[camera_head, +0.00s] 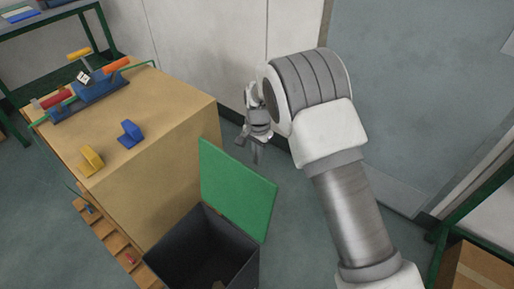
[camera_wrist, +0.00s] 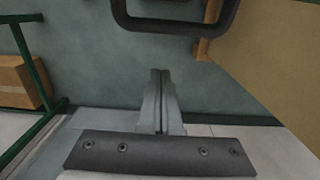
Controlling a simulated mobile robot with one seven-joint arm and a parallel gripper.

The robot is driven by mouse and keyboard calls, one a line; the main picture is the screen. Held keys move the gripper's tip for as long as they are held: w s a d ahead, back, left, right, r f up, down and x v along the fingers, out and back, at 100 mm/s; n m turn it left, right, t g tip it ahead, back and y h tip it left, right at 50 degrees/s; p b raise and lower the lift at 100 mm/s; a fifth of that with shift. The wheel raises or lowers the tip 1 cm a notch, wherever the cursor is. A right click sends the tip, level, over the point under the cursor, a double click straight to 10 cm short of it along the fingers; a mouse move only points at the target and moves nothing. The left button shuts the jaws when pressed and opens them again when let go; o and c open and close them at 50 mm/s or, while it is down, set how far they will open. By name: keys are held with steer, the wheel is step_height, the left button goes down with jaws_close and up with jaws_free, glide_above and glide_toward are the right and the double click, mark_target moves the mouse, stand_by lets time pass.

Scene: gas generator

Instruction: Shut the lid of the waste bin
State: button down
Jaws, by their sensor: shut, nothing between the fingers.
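The waste bin (camera_head: 183,253) is a dark grey open box on the floor at the bottom of the head view. Its green lid (camera_head: 236,190) stands raised, hinged at the bin's far side. My gripper (camera_head: 257,158) is just beyond the lid's top edge in the head view, with its fingers pointing down; the exact gap to the lid is unclear. In the wrist view the gripper fingers (camera_wrist: 160,75) are together with nothing between them. A dark rounded frame (camera_wrist: 176,24) shows at the top of the wrist view; I cannot tell what it belongs to.
A green-framed shelf (camera_head: 452,222) with a carton (camera_head: 478,268) is at the right. A wall and door are behind. Floor shows between the bin and my arm.

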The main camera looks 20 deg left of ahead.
steer(key=s, duration=0.2)
steer(key=s+a, duration=0.1)
steer(key=shift+s+r, duration=0.3)
steer(key=shift+r, duration=0.1)
